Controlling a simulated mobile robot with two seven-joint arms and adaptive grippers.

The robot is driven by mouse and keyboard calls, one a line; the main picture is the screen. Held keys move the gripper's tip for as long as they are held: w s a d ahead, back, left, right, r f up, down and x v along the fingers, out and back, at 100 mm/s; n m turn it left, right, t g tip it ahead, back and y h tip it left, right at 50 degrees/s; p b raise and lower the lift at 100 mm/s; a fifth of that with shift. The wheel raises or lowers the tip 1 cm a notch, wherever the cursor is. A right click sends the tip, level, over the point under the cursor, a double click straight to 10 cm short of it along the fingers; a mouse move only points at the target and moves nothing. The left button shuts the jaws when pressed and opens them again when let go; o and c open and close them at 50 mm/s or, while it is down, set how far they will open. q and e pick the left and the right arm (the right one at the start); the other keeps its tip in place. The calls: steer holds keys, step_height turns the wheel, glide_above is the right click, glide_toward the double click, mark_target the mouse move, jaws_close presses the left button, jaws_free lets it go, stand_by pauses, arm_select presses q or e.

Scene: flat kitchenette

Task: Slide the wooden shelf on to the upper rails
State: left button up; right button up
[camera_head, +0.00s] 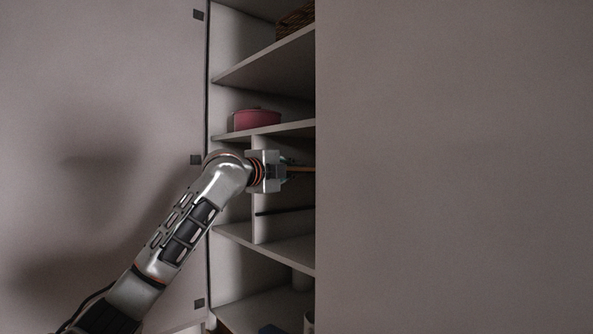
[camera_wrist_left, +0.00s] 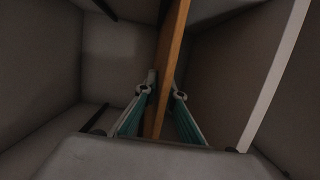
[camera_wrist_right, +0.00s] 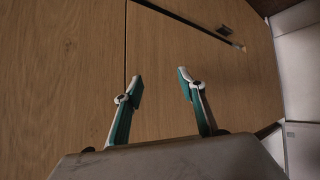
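The wooden shelf (camera_head: 303,169) shows as a thin edge inside the cupboard, and most of it is hidden behind the large panel on the right. In the left wrist view the shelf (camera_wrist_left: 176,45) is edge-on between both fingers. My left gripper (camera_head: 286,170) is shut on its edge, as the left wrist view (camera_wrist_left: 163,93) shows. A dark rail (camera_head: 285,211) runs below the shelf in the cupboard. A dark strip (camera_wrist_left: 163,12), apparently a rail, lies close beside the shelf. My right gripper (camera_wrist_right: 160,87) is open and empty, outside the head view.
A red pot (camera_head: 257,119) stands on the fixed board above. A basket (camera_head: 296,20) is higher up. An open door (camera_head: 100,90) is at left, and a large panel (camera_head: 450,160) blocks the right. My right gripper faces a wooden surface (camera_wrist_right: 200,60) with a dark handle.

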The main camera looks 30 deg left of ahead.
arm_select(q)
steer(key=shift+o, duration=1.3)
steer(key=shift+r, duration=0.1)
steer(key=s+a, duration=0.1)
steer(key=s, duration=1.1)
steer(key=shift+a+f, duration=0.2)
steer(key=shift+a, duration=0.05)
